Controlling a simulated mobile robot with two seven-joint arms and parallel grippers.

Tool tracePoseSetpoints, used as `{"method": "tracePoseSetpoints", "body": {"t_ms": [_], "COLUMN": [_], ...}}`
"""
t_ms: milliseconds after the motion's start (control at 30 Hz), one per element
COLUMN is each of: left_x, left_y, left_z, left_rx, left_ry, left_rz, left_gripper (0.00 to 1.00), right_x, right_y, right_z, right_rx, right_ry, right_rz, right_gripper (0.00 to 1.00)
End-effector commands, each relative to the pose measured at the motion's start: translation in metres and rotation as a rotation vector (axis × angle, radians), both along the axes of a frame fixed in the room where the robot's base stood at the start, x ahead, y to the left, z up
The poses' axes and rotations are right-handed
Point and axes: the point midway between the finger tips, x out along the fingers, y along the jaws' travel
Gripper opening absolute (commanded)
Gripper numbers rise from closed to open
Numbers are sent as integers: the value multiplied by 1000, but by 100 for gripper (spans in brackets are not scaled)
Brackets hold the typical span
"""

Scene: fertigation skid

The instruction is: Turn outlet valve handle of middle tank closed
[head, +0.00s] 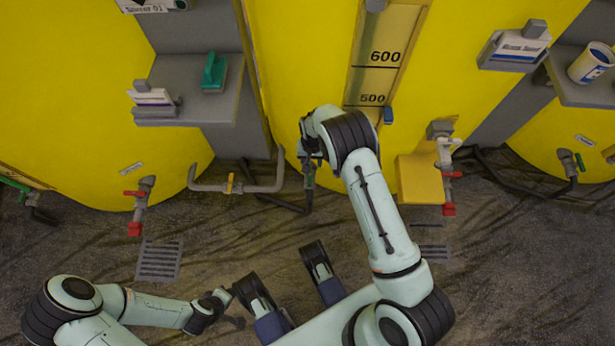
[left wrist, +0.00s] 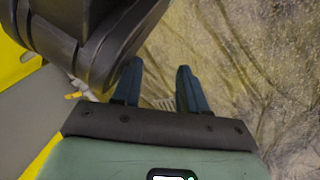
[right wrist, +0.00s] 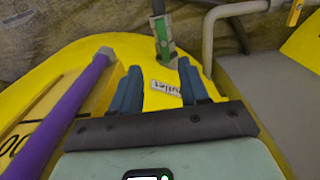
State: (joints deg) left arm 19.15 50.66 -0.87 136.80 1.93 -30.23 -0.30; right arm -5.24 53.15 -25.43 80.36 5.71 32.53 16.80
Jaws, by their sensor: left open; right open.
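The middle tank (head: 285,60) is yellow with a level scale. Its outlet valve shows in the right wrist view as a grey body with a green handle (right wrist: 162,35), which looks roughly in line with the pipe. The label "outlet" (right wrist: 166,88) is on the tank below it. In the head view the green handle (head: 309,181) is just below my right gripper (head: 308,160), partly hidden by it. My right gripper's fingers (right wrist: 158,85) are open and empty, with the valve beyond their tips. My left gripper (left wrist: 158,85) is open and empty above the floor, away from the valve.
A grey pipe with a yellow handle (head: 230,183) runs left of the valve. A purple tube (right wrist: 70,115) stands beside the right gripper. A shelf (head: 215,105) juts out at left.

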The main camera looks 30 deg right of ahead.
Motion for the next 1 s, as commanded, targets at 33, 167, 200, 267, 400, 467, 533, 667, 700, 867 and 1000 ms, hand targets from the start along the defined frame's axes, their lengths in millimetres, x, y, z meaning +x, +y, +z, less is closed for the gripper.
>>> {"method": "tracePoseSetpoints", "body": {"t_ms": [33,167,200,267,400,467,533,667,700,867,1000], "left_x": [2,-2,-4,-10,-27,-35,-44,-59,-64,-74,-78], "left_y": [1,2,2,3,5,6,7,9,9,10,11], "left_z": [-5,-10,-12,-16,-29,-35,-40,-47,-49,-53,-54], "left_rx": [1,2,2,1,-3,-4,-7,-9,-11,-14,-14], "left_ry": [-3,9,18,36,93,120,151,201,215,249,263], "left_rz": [3,5,5,7,11,13,17,22,23,27,28], "left_gripper": [43,43,43,43,43,43,43,43,43,43,43], "right_x": [6,10,9,9,9,8,9,8,8,9,9], "right_y": [-2,-3,-3,-3,-2,-3,-2,-3,-3,-2,-2], "right_z": [-1,-7,-11,-21,-52,-65,-80,-104,-109,-125,-131], "right_rx": [-4,-8,-7,-7,-7,-6,-7,-7,-7,-7,-7], "right_ry": [-3,-3,-2,-2,-2,-1,-2,-3,-3,-4,-5], "right_rz": [-2,-6,-6,-6,-4,-4,-4,-4,-4,-4,-4], "right_gripper": [45,45,45,45,45,45,45,45,45,45,45]}}
